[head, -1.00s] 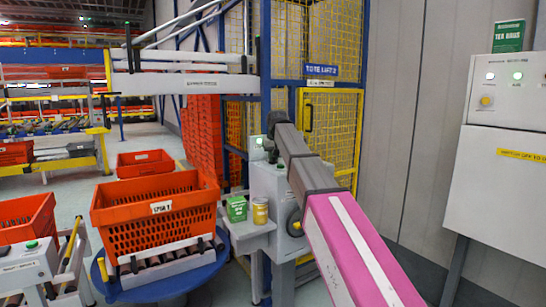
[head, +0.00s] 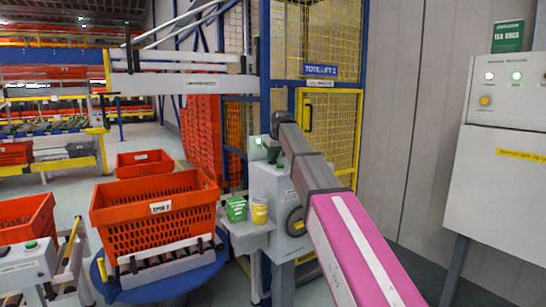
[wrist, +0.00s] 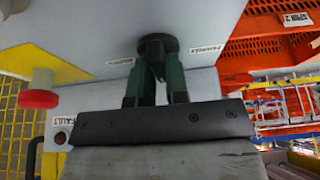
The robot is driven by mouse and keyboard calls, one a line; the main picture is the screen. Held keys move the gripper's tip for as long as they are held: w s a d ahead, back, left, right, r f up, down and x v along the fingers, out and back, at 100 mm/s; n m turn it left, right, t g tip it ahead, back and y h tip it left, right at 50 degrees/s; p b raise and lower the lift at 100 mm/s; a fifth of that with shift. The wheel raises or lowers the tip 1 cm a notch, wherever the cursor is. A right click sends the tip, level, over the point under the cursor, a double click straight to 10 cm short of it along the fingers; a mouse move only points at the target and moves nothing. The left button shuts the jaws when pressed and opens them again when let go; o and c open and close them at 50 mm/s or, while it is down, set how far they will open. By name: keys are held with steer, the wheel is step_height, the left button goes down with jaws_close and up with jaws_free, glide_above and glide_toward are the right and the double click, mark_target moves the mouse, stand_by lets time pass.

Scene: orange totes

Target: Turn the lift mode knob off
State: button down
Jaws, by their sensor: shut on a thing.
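The lift mode knob appears as a black round knob (wrist: 155,44) on the underside of a pale grey panel in the wrist view. My gripper (wrist: 155,68) has its two green fingers closed together on it from below. The knob's pointer and marked positions cannot be read. In the head view my gripper's end is at the grey control box (head: 266,182) in front of the tote lift, and my arm hides part of the box and the knob. A green light (head: 258,141) shows on top of the box.
A red button (wrist: 38,98) and a FAULT label (wrist: 64,139) are left of my gripper. An orange tote (head: 150,225) sits on a blue round stand. A yellow mesh cage (head: 335,130) stands behind.

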steer(key=c, duration=1.1)
jaws_free()
steer(key=shift+f, duration=0.25)
steer(key=shift+r, duration=0.1)
steer(key=v, duration=1)
steer(key=shift+s+r, duration=0.1)
steer(key=shift+r, duration=0.3)
